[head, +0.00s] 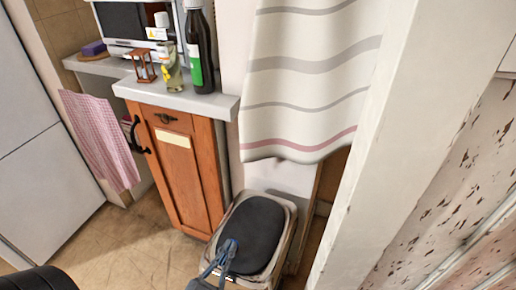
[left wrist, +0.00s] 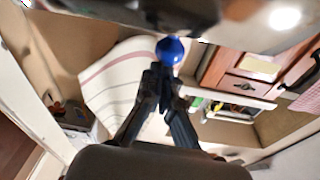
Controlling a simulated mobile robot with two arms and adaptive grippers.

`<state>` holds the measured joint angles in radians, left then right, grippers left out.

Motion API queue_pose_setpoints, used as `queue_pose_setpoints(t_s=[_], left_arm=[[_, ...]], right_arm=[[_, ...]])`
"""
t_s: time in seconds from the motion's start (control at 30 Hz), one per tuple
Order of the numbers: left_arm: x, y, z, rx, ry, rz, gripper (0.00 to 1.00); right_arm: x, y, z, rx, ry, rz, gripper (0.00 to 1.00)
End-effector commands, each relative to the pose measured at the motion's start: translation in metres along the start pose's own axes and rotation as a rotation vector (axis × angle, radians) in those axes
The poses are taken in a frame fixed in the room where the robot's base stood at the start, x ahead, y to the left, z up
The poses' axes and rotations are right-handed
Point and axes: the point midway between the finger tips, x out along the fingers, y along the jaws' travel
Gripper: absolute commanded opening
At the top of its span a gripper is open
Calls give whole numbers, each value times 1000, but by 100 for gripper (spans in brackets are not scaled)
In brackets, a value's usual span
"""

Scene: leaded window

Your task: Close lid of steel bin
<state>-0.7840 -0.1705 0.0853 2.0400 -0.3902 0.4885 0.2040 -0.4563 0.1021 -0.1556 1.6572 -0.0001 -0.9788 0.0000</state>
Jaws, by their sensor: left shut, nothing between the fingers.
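The steel bin (head: 290,222) stands on the floor at the lower middle of the head view, right of the wooden cabinet. It has a pale rim around a dark oval (head: 258,225); I cannot tell whether this oval is the lid's surface or the bin's inside. My left gripper (head: 229,247) is over the near left part of the oval, shut and empty; whether it touches is unclear. In the left wrist view the gripper (left wrist: 168,75) shows shut, with a blue ball (left wrist: 170,50) at its tips. My right gripper is not in view.
The wooden cabinet (head: 188,188) stands close left of the bin, with a dark bottle (head: 201,60) on its counter. A striped curtain (head: 305,90) hangs behind the bin. A pale post (head: 385,150) rises at right. Floor (head: 130,245) is clear at left.

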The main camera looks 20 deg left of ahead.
Motion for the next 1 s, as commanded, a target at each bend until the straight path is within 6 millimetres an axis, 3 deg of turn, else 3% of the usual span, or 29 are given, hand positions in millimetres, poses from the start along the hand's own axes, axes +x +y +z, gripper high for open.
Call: queue_pose_setpoints(t_s=[0.2, 0.83, 1.0], left_arm=[[-6, 1, 14, 1, -25, -1, 0], [-9, 0, 17, 2, -32, -1, 0], [-26, 0, 17, 3, -34, -1, 0]], right_arm=[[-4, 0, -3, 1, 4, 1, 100], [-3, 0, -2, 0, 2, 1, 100], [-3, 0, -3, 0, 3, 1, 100]])
